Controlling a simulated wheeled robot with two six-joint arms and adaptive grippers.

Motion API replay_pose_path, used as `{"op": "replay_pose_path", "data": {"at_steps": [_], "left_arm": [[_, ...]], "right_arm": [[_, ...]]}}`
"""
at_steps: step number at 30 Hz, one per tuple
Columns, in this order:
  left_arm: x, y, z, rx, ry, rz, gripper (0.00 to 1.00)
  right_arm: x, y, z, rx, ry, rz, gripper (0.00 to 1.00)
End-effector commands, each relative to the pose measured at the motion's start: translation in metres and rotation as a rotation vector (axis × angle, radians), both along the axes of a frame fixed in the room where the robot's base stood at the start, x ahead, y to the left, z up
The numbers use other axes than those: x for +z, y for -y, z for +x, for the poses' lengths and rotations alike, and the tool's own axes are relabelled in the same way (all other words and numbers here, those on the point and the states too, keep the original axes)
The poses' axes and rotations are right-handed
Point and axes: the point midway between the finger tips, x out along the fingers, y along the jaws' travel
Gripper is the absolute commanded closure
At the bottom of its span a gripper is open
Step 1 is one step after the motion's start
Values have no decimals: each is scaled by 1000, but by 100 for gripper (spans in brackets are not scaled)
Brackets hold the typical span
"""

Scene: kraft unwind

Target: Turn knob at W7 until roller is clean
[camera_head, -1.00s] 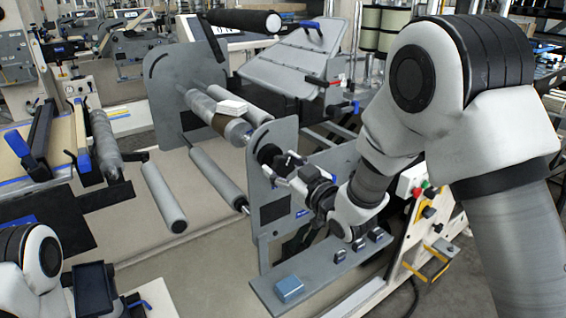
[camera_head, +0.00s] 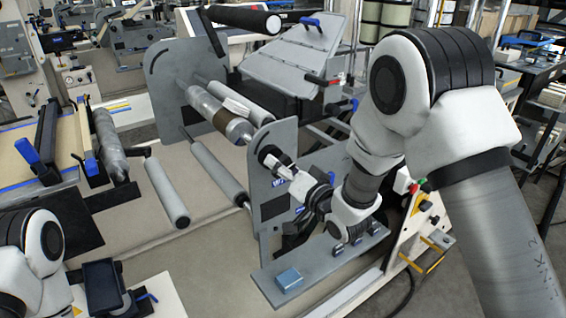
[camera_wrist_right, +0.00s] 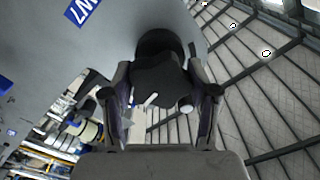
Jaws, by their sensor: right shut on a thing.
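The black knob (camera_head: 268,156) sits on the near grey side plate, beside a W7 label (camera_head: 278,182). My right gripper (camera_head: 274,162) is shut on the knob. In the right wrist view the knob (camera_wrist_right: 160,70) sits between the two fingers, and the label (camera_wrist_right: 82,10) appears upside down. A pale flat piece (camera_head: 236,107) lies against the roller beside the band.
A grey shelf (camera_head: 325,262) with a blue block (camera_head: 289,279) lies below my right wrist. Two bare rollers (camera_head: 166,192) and (camera_head: 220,174) sit lower on the machine. A black-ended roller (camera_head: 243,18) is above. Red and green buttons (camera_head: 414,187) are at right.

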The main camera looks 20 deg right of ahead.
Motion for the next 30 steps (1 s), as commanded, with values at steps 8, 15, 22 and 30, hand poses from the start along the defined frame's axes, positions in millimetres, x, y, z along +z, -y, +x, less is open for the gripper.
{"op": "replay_pose_path", "data": {"at_steps": [8,15,22,30], "left_arm": [[-1,0,0,0,0,0,1],[-1,0,0,0,0,0,1],[-3,0,0,0,0,0,1],[-9,0,0,0,0,0,1]], "right_arm": [[0,0,0,0,2,0,15],[0,0,0,-1,1,-1,15],[-1,8,-19,-3,0,0,15],[-1,21,-55,-2,0,0,15]]}}
